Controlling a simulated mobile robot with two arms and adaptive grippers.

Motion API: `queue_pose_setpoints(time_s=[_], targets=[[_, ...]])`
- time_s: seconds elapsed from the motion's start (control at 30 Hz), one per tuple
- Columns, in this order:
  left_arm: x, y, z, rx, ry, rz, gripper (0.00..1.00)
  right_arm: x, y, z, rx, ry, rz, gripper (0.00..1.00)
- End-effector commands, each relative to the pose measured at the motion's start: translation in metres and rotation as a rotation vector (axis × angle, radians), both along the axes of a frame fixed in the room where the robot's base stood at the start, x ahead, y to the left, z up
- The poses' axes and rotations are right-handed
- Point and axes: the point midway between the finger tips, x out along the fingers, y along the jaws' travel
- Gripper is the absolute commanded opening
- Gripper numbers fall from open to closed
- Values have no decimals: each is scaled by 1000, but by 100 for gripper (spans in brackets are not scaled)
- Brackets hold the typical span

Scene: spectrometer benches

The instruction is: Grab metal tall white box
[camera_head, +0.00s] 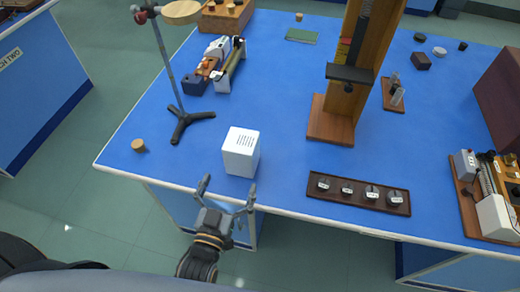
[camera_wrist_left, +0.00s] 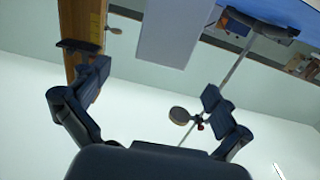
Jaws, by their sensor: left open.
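The tall white box (camera_head: 241,152) stands upright near the front edge of the blue table, with dark slots in its top. In the left wrist view a pale grey upright block (camera_wrist_left: 172,32), which looks like the same box, shows at the top between the fingers. My left gripper (camera_head: 227,192) is open and empty, just in front of the box and apart from it, at the table's front edge. Its two spread fingers also show in the left wrist view (camera_wrist_left: 155,95). My right gripper is not seen.
A stand with a tripod foot (camera_head: 188,124) is left of the box, and a small cork-coloured cylinder (camera_head: 138,145) lies further left. A dark tray of weights (camera_head: 358,193) is to the right. A tall wooden apparatus (camera_head: 333,122) stands behind right. Blue table surface (camera_head: 270,90) behind the box is clear.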

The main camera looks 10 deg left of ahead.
Motion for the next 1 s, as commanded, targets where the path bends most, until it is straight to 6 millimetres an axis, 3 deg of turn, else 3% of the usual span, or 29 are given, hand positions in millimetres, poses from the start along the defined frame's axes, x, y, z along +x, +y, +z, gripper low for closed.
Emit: queue_pose_setpoints(time_s=[0.3, 0.57, 0.8, 1.0], targets=[[61, -2, 2, -2, -1, 0, 100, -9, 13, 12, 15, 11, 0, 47], [81, -2, 4, -1, 0, -1, 100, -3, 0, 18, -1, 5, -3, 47], [116, -2, 6, -1, 1, 0, 100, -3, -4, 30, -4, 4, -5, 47], [125, -2, 4, -2, 3, -1, 100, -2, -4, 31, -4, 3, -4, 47]])
